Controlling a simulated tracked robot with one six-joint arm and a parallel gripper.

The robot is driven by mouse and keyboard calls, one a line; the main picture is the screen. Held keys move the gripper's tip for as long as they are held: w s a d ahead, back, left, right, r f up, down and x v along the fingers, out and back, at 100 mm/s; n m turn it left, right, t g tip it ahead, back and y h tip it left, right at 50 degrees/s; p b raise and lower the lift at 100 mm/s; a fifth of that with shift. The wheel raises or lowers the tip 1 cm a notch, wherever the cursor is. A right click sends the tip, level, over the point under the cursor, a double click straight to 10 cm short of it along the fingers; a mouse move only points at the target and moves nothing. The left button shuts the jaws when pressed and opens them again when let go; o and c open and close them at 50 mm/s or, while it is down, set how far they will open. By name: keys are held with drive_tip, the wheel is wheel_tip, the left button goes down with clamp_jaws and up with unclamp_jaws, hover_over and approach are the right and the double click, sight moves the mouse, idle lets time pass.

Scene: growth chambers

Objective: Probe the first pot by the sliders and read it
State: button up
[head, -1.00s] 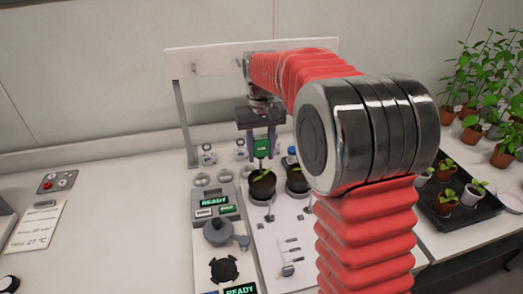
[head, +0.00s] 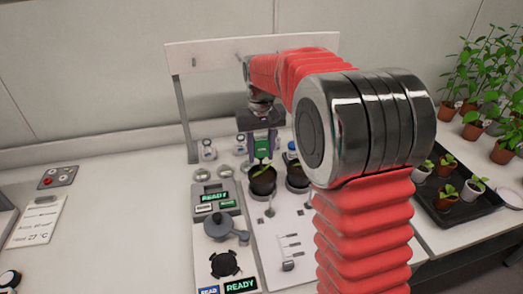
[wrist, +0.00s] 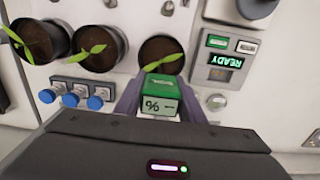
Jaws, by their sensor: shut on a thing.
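My gripper (head: 260,148) is shut on a small green meter (head: 261,146), which also shows in the wrist view (wrist: 160,96). Its display there reads "%" and a dash. The meter is just behind and above a dark pot with a seedling (head: 262,182), the pot nearest the grey READY unit; this pot also shows in the wrist view (wrist: 160,50). The meter's tip is hidden, so I cannot tell whether it touches the soil. A second pot (head: 297,180) stands beside it. Small sliders (head: 289,243) lie on the white panel in front of the pots.
A grey unit (head: 214,190) with a READY display stands left of the pots. A black seedling tray (head: 460,222) is at the right. The left counter is mostly clear.

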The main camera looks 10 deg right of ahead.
drive_tip(key=shift+f, duration=1.1)
idle(0.4)
drive_tip(key=o, duration=1.2)
drive_tip(key=shift+r, duration=0.15)
wheel_tip(320, 180, up, 14)
drive_tip(key=shift+f, duration=0.25)
drive_tip(key=shift+w, duration=0.15)
